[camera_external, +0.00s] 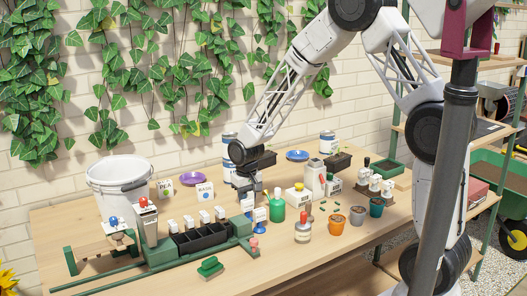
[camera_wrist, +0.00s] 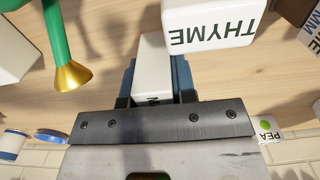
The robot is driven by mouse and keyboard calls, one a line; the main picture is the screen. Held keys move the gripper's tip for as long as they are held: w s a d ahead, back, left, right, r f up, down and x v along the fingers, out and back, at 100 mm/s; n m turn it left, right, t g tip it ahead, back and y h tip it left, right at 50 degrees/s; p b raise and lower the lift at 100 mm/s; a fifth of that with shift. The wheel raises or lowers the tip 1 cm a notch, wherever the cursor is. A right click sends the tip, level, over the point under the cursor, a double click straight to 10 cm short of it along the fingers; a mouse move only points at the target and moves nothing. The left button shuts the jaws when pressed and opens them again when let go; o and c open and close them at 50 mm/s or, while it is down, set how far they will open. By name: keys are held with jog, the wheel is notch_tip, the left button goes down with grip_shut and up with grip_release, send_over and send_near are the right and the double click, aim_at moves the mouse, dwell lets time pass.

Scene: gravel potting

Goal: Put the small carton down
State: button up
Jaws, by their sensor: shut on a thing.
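My gripper (camera_external: 248,194) is low over the middle of the table in the external view. In the wrist view my gripper (camera_wrist: 153,88) is shut on a small white carton (camera_wrist: 153,62), one finger on each side. Only the edge of a dark letter shows on the carton; the rest of its label is hidden. In the external view the held carton is small and partly covered by the fingers. Whether its base touches the table is not clear. A larger-looking white THYME carton (camera_wrist: 210,28) is close beside it in the wrist view.
Small pots (camera_external: 335,224) stand at front right. Bare wood lies at front centre.

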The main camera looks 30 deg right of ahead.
jog(key=shift+f, duration=1.05)
jog(key=shift+f, duration=0.15)
jog(key=o, duration=0.9)
notch_tip(320, 180, up, 12)
jog(key=shift+r, duration=0.15)
dwell(0.4)
